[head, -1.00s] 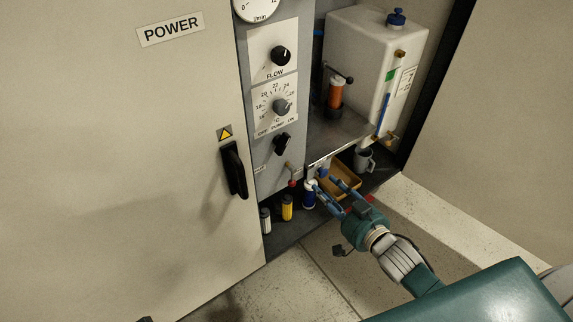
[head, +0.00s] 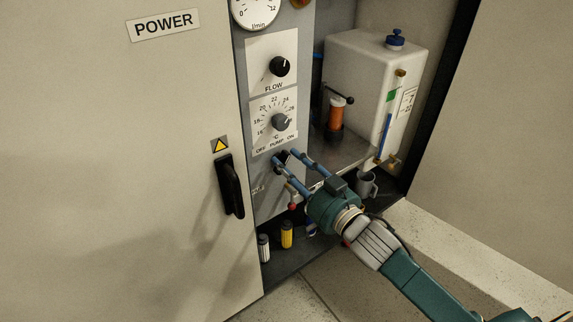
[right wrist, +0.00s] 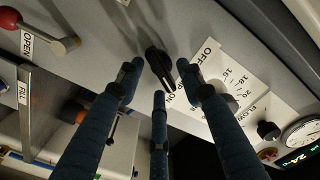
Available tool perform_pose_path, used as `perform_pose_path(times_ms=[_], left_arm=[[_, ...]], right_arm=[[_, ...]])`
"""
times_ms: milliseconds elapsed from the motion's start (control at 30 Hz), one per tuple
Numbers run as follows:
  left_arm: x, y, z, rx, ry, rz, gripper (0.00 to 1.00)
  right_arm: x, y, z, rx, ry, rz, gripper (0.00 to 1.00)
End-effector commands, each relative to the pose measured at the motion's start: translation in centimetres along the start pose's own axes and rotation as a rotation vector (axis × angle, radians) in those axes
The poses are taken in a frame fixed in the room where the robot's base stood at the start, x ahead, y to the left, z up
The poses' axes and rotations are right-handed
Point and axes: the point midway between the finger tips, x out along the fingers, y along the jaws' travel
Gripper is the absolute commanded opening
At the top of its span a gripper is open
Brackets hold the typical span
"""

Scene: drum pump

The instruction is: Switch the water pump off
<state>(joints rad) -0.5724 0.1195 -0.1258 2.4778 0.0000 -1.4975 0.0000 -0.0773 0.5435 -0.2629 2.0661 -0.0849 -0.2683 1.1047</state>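The black pump knob (head: 283,157) sits on the grey control panel just below the OFF PUMP ON label (head: 275,143). It is partly hidden by my fingers in the head view. In the right wrist view the knob (right wrist: 158,64) is clear, and one end seems to point toward the ON side of the label. My right gripper (head: 286,160) is open. Its spread fingertips (right wrist: 160,80) are close in front of the knob, with nothing held. Whether any finger touches the knob I cannot tell. My left gripper is not in view.
The temperature dial (head: 282,121) and FLOW knob (head: 279,67) are above. A red-tipped lever (right wrist: 40,32) marked OPEN is close to the fingers. The white tank (head: 365,90) stands right, the cabinet door handle (head: 230,187) left. Bottles (head: 287,235) stand below.

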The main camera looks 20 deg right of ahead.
Motion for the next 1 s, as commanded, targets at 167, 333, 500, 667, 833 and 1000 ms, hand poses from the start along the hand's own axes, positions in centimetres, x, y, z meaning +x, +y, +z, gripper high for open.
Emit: perform_pose_path(times_ms=[167, 333, 500, 667, 833, 1000], left_arm=[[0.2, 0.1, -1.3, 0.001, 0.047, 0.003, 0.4], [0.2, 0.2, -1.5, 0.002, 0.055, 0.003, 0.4], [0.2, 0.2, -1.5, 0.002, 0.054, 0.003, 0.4], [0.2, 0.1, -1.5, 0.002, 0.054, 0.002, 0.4], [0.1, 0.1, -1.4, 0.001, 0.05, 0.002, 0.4], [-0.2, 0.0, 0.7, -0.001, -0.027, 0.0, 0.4]], right_arm=[[1.3, 0.0, 0.0, -0.002, 0.0, 0.0, 0.38], [1.4, 0.0, 0.0, -0.001, -0.001, 0.0, 0.38], [1.4, 0.0, 0.0, -0.001, -0.001, 0.0, 0.3], [1.4, 0.0, 0.0, -0.001, -0.001, 0.001, 0.0], [1.4, 0.1, 0.0, -0.005, -0.001, 0.003, 0.0], [1.4, 0.1, -0.1, -0.03, -0.001, 0.004, 0.0]])
